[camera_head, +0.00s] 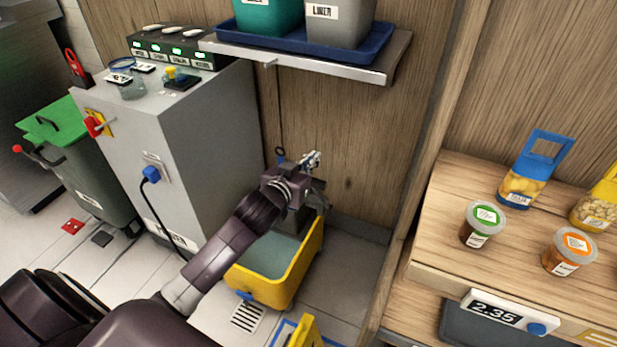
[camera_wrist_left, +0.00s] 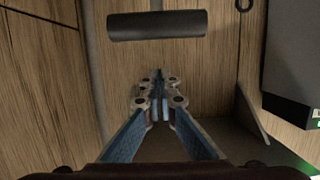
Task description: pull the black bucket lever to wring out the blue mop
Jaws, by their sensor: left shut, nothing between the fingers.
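The yellow bucket (camera_head: 262,286) stands on the floor between the grey cabinet and the wooden partition, with pale water in it. A dark grey wringer part (camera_head: 296,222) shows at its far end, partly covered by my left arm. My left gripper (camera_head: 312,158) is above that end, shut and empty. In the left wrist view, the black lever grip (camera_wrist_left: 157,25) is a horizontal bar on a grey rod. The shut fingertips (camera_wrist_left: 159,76) point toward it, apart from it in the picture. The lever is not clear in the head view. I cannot make out the blue mop. My right gripper is not in view.
A grey cabinet (camera_head: 215,140) stands left of the bucket. A shelf (camera_head: 362,75) with bins overhangs behind. A wooden counter (camera_head: 440,225) with jars is at the right. A yellow object (camera_head: 306,332) is in front of the bucket. Tiled floor right of the bucket is clear.

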